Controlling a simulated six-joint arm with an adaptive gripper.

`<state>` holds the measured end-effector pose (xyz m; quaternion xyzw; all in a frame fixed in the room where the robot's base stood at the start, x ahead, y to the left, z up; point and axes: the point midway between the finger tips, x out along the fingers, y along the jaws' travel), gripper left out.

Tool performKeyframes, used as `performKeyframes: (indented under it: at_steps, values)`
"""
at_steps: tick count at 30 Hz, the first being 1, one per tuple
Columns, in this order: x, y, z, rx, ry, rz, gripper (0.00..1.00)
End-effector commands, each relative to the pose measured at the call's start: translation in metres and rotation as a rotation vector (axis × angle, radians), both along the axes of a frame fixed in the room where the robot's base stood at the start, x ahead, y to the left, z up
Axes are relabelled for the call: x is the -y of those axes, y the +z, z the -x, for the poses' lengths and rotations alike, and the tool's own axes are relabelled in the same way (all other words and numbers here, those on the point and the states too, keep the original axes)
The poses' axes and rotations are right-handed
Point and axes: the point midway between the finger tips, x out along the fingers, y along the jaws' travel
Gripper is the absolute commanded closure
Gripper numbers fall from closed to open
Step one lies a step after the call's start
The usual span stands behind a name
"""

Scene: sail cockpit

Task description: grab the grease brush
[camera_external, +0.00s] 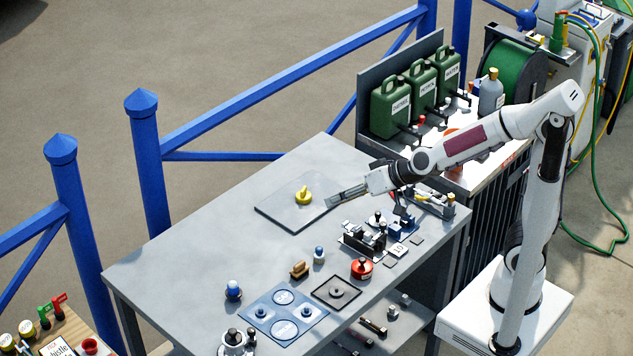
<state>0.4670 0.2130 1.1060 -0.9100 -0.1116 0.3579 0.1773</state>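My gripper (332,202) reaches in from the right over the table, close to the right edge of a flat grey plate (278,217). It is above and to the right of the brown thing in the picture, apart from it. I see nothing held in it, but its finger gap is too small to read.
A yellow knob (304,195) stands on the plate, just left of my gripper. A red round can (361,268), a black square tray (336,293) and a blue panel (284,316) lie near the brown thing. Green canisters (390,107) stand behind. The table's left part is clear.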

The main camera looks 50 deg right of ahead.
Motion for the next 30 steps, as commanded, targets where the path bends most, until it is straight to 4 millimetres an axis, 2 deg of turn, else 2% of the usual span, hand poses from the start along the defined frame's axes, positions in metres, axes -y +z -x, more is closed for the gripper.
performKeyframes:
  at_steps: [6,15,23,30]
  values:
    - [-0.026,-0.025,-0.024,0.025,-0.070,-0.008,0.66]
    - [-0.047,-0.066,-0.044,0.064,-0.190,0.031,0.66]
    - [-0.055,-0.106,-0.047,0.105,-0.298,0.114,0.66]
    - [-0.053,-0.142,-0.037,0.155,-0.395,0.228,0.66]
